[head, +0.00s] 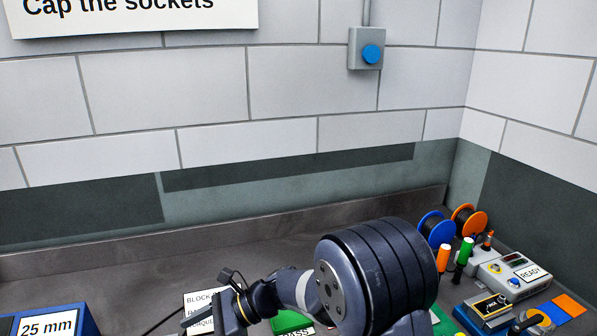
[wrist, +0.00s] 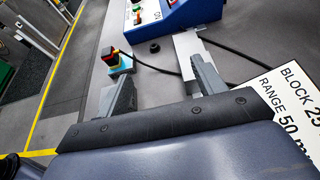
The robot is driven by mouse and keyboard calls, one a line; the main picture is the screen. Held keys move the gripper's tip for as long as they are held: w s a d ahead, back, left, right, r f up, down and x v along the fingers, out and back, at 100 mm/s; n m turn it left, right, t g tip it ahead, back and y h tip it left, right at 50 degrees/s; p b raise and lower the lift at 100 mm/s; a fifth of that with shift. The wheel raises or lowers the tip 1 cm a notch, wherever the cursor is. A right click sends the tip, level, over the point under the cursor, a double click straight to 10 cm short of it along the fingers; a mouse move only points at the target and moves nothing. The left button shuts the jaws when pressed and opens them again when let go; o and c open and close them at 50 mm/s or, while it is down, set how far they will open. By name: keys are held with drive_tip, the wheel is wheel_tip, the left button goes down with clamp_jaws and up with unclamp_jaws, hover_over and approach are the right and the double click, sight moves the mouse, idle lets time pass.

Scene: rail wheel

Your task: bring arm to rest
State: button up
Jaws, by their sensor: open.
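My gripper (wrist: 165,85) is open, with its two grey fingers well apart in the wrist view. I see nothing held between them. It hangs over the grey bench, beside a white card (wrist: 292,85) printed "BLOCK 25" and "RANGE 50 mm". In the head view my gripper (head: 217,312) is at the bottom, left of my arm's large dark joint, and partly covers the card (head: 198,299). My arm is bent low over the bench and hides part of it.
A blue box (head: 75,318) marked "25 mm" stands at lower left. Spools (head: 468,221), upright handled tools and a "READY" unit (head: 512,275) crowd the right. A cable and a red-black switch (wrist: 112,58) lie near my gripper. The back-left bench is clear.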

wheel_tip(320, 180, down, 10)
drive_tip(key=shift+s+a+r+p, duration=0.1)
drive_tip(key=shift+s+a+p, duration=0.05)
drive_tip(key=shift+p, duration=0.5)
drive_tip(key=shift+r, duration=0.1)
